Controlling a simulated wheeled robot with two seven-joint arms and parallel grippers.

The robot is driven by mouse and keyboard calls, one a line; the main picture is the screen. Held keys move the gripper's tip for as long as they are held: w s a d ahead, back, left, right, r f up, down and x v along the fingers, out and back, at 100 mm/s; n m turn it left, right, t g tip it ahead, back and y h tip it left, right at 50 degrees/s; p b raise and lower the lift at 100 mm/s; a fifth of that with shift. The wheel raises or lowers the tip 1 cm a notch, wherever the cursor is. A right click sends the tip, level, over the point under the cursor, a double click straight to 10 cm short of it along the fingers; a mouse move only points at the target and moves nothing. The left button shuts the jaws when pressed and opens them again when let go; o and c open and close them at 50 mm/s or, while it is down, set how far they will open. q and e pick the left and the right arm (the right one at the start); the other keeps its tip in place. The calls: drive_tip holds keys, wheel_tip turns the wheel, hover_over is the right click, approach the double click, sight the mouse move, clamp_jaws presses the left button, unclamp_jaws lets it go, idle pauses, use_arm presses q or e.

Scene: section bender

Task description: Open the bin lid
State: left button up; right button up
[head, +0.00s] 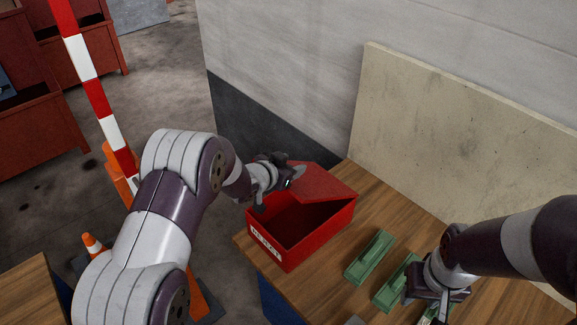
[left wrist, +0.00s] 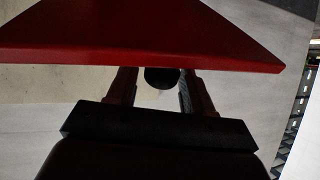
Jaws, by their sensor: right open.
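The red bin (head: 318,232) stands on the wooden table with a pale label on its front-left side. Its red lid (head: 325,184) is raised and tilted at the back, and the dark inside of the bin shows. My left gripper (head: 294,175) is at the lid's left edge. In the left wrist view the lid (left wrist: 140,40) spans the top, above the fingers of my left gripper (left wrist: 160,90). These fingers are apart, with a dark round thing between them; whether they touch it I cannot tell. My right gripper (head: 432,308) is open over the table at right.
Green blocks (head: 370,256) lie on the table (head: 408,235) between the bin and my right gripper. A beige board (head: 450,130) leans against the wall behind. A red-white pole (head: 92,90) and orange cones (head: 93,245) stand at left.

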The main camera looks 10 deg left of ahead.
use_arm(q)
drive_tip(key=shift+o, duration=0.2)
drive_tip(key=shift+f, duration=0.1)
drive_tip(key=shift+s+a, duration=0.2)
drive_tip(key=shift+s, duration=0.15)
drive_tip(key=b+v, duration=0.2)
drive_tip(key=v, duration=0.9)
drive_tip(key=shift+s+r+b, duration=0.25)
drive_tip(key=shift+r+b, duration=0.15)
